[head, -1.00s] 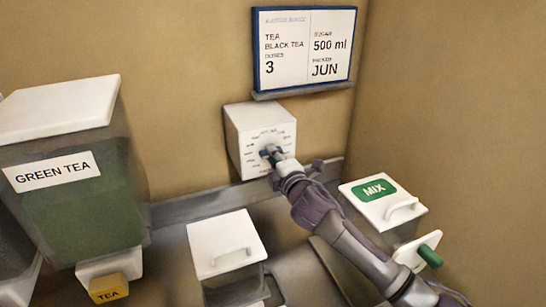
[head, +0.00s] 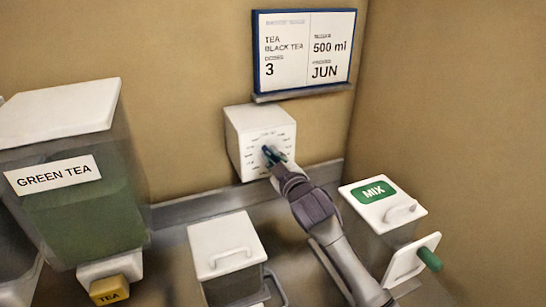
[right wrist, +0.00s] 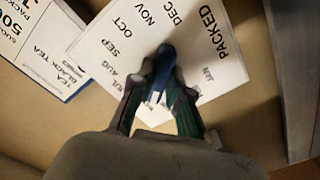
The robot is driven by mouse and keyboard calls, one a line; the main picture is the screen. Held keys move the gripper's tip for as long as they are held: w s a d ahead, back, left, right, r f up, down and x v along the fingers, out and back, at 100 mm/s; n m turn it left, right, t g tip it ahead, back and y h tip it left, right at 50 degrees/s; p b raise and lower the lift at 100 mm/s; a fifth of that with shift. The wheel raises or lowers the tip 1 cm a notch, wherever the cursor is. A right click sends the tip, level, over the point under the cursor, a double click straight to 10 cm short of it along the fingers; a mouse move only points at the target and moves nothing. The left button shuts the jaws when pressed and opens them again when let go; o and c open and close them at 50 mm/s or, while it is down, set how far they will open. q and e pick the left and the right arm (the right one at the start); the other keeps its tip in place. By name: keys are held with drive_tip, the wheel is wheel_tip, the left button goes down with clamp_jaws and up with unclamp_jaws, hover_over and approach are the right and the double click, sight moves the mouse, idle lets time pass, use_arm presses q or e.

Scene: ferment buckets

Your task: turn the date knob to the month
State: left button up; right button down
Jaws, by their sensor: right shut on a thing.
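The date knob (head: 267,152) is a small dark blue handle on the front of a white box (head: 247,140) on the back wall. Month names ring it. My right gripper (head: 275,158) is shut on the knob. In the right wrist view, its fingers (right wrist: 160,97) sit on both sides of the blue knob (right wrist: 164,62). OCT, NOV, DEC and JAN can be read on the dial (right wrist: 205,45) under PACKED. I cannot tell which month the knob points to. The order board (head: 305,50) above reads JUN. My left gripper is not in view.
A green tea bin (head: 85,200) with a yellow TEA tab (head: 117,289) stands at left. A white-lidded container (head: 224,245) is below the dial box. A MIX box (head: 383,205) with a green handle (head: 429,259) stands right, close to my right arm.

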drive_tip(key=m, duration=0.4)
drive_tip(key=shift+f+m+p, duration=0.1)
drive_tip(key=shift+m+p, duration=0.2)
drive_tip(key=shift+p, duration=0.05)
idle(0.4)
drive_tip(key=c, duration=1.1)
unclamp_jaws()
drive_tip(key=v, duration=1.2)
